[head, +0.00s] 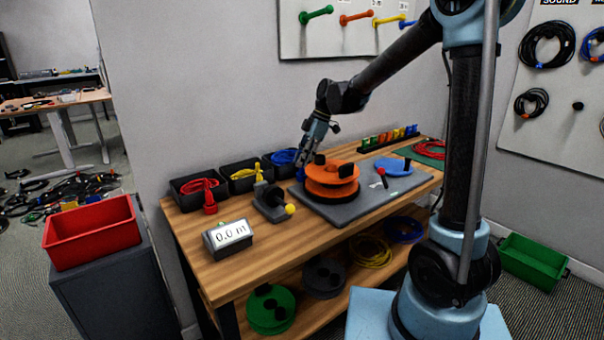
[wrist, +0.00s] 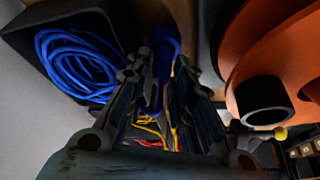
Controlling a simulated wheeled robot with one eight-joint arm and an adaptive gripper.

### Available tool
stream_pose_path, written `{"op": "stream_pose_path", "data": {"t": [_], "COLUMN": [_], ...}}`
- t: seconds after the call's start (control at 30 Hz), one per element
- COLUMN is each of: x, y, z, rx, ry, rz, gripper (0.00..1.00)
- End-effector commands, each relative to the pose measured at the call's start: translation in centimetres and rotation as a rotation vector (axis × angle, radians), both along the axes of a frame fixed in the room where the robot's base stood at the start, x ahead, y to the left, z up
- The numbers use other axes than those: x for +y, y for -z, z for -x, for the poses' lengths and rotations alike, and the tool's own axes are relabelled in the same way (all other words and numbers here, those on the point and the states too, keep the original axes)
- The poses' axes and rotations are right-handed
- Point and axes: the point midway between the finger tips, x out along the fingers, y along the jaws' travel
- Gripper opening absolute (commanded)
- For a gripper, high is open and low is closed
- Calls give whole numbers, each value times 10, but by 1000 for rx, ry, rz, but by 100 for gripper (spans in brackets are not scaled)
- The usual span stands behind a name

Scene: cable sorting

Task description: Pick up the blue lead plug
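The blue lead plug (wrist: 164,42) is upright in the wrist view, beside the black bin that holds the coiled blue lead (wrist: 75,62). In the head view the plug (head: 300,173) shows as a small blue piece just below my gripper (head: 304,155). My gripper (wrist: 162,72) points down at the plug, with one finger on each side of it. The fingertips are close to its sides. Whether they touch or press on it cannot be told. The plug's lower part is partly hidden between the fingers.
The orange reel (head: 332,182) stands on a grey plate (head: 372,209) close right of my gripper. Bins with red (head: 199,186) and yellow (head: 243,173) leads are to the left. A red plug (head: 210,203) and a length display (head: 228,236) stand on the bench (head: 280,258).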

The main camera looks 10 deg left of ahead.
Motion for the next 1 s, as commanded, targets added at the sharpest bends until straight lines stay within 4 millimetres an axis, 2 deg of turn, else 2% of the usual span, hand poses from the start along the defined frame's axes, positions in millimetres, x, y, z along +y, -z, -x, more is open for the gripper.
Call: {"op": "stream_pose_path", "data": {"t": [0.07, 0.2, 0.57, 0.73, 1.0], "x": [0, 0, 0, 0, 0], "y": [0, 0, -3, -21, -69], "z": [0, 0, 0, 0, 0], "rx": [0, 0, 0, 0, 0], "ry": [0, 0, 0, 0, 0], "rz": [0, 0, 0, 0, 0], "gripper": [22, 0, 0, 0, 0]}}
